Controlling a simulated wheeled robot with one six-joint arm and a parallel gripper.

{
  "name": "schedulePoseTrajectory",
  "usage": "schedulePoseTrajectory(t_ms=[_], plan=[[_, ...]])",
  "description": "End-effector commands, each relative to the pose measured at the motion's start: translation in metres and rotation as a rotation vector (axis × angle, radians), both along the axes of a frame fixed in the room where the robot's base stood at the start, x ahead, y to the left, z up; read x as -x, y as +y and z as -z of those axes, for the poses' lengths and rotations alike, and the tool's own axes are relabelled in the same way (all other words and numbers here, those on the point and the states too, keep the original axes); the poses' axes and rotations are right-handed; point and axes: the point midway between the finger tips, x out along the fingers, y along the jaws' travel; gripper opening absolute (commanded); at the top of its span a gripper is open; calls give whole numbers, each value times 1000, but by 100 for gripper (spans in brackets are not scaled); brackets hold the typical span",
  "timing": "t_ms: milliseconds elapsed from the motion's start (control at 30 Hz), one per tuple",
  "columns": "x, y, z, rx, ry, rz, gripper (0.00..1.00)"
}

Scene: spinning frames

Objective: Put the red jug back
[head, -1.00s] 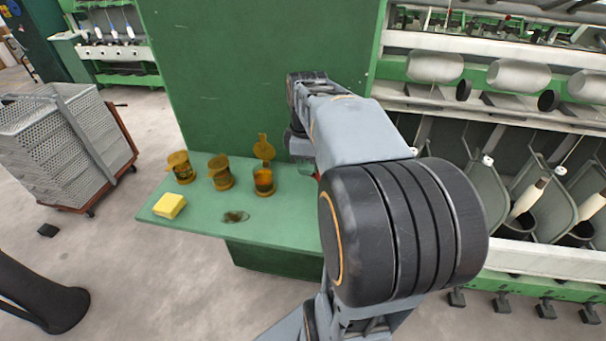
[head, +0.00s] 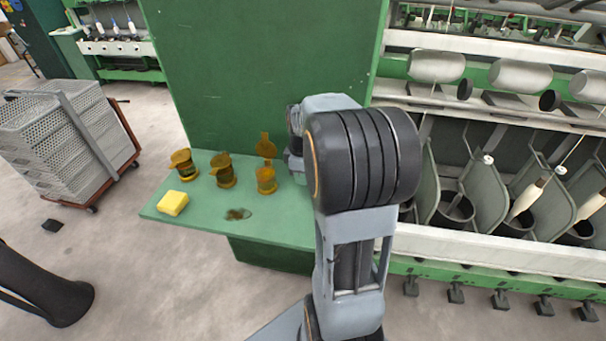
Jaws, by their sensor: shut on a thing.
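The red jug does not show in the head view now. My gripper is hidden too, behind my own arm, which rises in front of the right part of the green shelf (head: 262,222). What the jaws hold cannot be seen.
Three amber pots with raised lids stand on the shelf: left (head: 184,165), middle (head: 223,171) and right (head: 266,178). A yellow block (head: 173,203) and a dark fibre clump (head: 238,214) lie in front. A grey crate cart (head: 65,140) stands left; spinning machinery (head: 500,190) is right.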

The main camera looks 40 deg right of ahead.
Motion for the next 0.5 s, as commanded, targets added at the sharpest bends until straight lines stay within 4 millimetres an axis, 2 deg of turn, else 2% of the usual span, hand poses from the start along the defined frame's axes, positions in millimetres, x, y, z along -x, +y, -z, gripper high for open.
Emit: schedulePoseTrajectory(t_ms=[367,400,500], plan=[[0,0,4,1,-1,0,0],[0,0,4,0,0,0,15],[0,0,4,0,0,0,25]])
